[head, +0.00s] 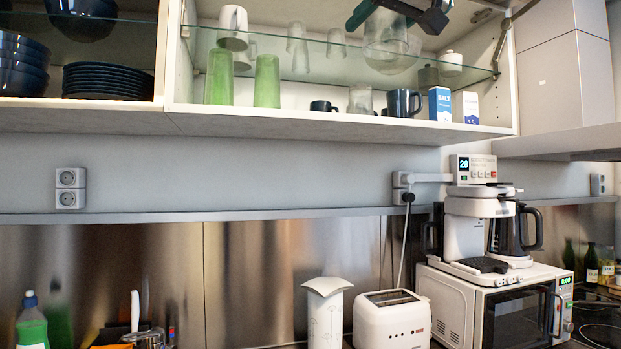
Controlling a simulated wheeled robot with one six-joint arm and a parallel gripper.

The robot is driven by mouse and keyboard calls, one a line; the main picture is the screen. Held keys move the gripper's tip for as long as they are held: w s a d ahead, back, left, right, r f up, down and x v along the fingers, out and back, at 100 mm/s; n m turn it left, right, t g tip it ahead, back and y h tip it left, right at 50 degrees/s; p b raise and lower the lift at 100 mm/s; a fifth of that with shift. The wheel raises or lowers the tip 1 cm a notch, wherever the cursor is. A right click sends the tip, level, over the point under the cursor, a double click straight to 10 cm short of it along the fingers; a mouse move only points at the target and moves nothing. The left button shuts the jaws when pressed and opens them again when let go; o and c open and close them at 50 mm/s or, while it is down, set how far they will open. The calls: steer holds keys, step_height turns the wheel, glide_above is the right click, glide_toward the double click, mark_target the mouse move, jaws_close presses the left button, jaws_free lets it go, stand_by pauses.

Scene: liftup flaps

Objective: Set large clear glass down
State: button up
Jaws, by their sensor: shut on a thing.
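My gripper (385,10) is at the top edge of the head view, partly cut off. It is shut on a large clear glass (384,38), which is upright and see-through. The glass is inside the open wall cabinet, at the level of the glass shelf (290,45). Its base is at or just above the shelf; I cannot tell whether it touches.
On the shelf to the left are a white mug (233,27) and small clear glasses (297,38). White items (450,62) stand to the right. Below are green glasses (267,82), a dark mug (403,103) and cartons (440,104). The cabinet's right wall (507,75) is close.

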steer(key=w+d+f+m+h, duration=0.3)
steer(key=w+d+f+h, duration=0.1)
steer(key=f, duration=1.9)
steer(key=w+d+f+m+h, duration=0.3)
steer(key=w+d+f, duration=0.4)
steer(key=f, duration=1.7)
steer(key=w+d+f+m+t+h, duration=0.1)
steer(key=w+d+f+h, duration=0.4)
steer(key=f, duration=1.9)
steer(key=shift+w+d+f+m, duration=0.15)
steer(key=shift+d+m, duration=0.3)
steer(key=shift+d, duration=0.4)
steer(key=shift+w+d+r+m, duration=0.15)
steer(key=shift+d+m, duration=0.3)
steer(key=shift+d, duration=0.4)
steer(key=a, duration=0.4)
steer(key=shift+f, duration=0.2)
steer(key=shift+d, duration=0.1)
